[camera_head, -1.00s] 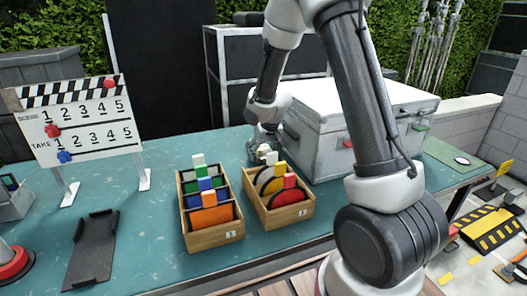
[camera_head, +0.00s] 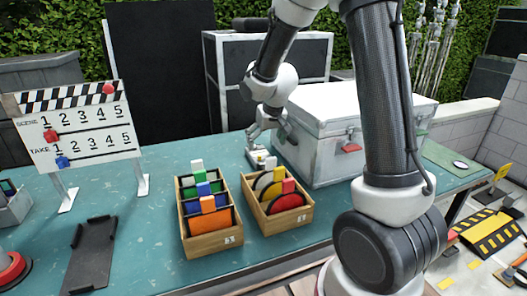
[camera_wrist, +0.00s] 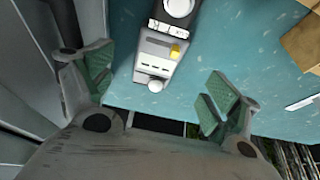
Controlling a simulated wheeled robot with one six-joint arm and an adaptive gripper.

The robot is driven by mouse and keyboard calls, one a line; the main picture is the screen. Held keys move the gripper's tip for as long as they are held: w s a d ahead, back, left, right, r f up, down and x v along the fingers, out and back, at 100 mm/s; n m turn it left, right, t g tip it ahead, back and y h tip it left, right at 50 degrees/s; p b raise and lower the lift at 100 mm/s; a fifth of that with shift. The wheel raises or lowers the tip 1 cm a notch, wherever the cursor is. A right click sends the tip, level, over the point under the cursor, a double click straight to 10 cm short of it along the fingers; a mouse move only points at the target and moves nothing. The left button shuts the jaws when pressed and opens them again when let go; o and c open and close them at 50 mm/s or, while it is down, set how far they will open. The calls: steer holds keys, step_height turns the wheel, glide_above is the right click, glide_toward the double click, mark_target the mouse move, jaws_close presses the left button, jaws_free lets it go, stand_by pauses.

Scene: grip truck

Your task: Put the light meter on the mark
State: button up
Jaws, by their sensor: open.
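The light meter (camera_wrist: 158,55), a small grey and white device with a yellow button and a pale round end, lies on the teal table. In the head view only part of it (camera_head: 260,160) shows, behind the wooden boxes. My gripper (camera_wrist: 157,83) is open and empty, with its green-padded fingers spread to either side of the meter's near end and apart from it. In the head view my gripper (camera_head: 266,140) is just above the meter, beside the silver case. A green mat with a white disc (camera_head: 461,165), possibly the mark, lies at the table's right end.
Two wooden boxes of coloured filters (camera_head: 211,243) (camera_head: 279,225) stand in front of the meter. The large silver case (camera_head: 335,165) stands between the meter and the green mat. A clapperboard (camera_head: 75,125) and a black tray (camera_head: 92,255) are at left.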

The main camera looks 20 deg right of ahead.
mark_target(263, 157)
steer(key=v, duration=0.2)
steer(key=shift+s+r, duration=0.15)
steer(key=shift+r, duration=0.2)
steer(key=shift+o, duration=0.4)
steer(key=x, duration=0.9)
steer(key=shift+f, duration=0.4)
steer(key=shift+w+d+f, duration=0.15)
steer(key=shift+w, duration=0.1)
steer(key=shift+w+f, duration=0.25)
steer(key=shift+f, duration=0.35)
steer(key=c, duration=1.5)
steer(key=shift+o, duration=0.2)
steer(key=shift+a+r, duration=0.1)
steer(key=shift+a, duration=0.1)
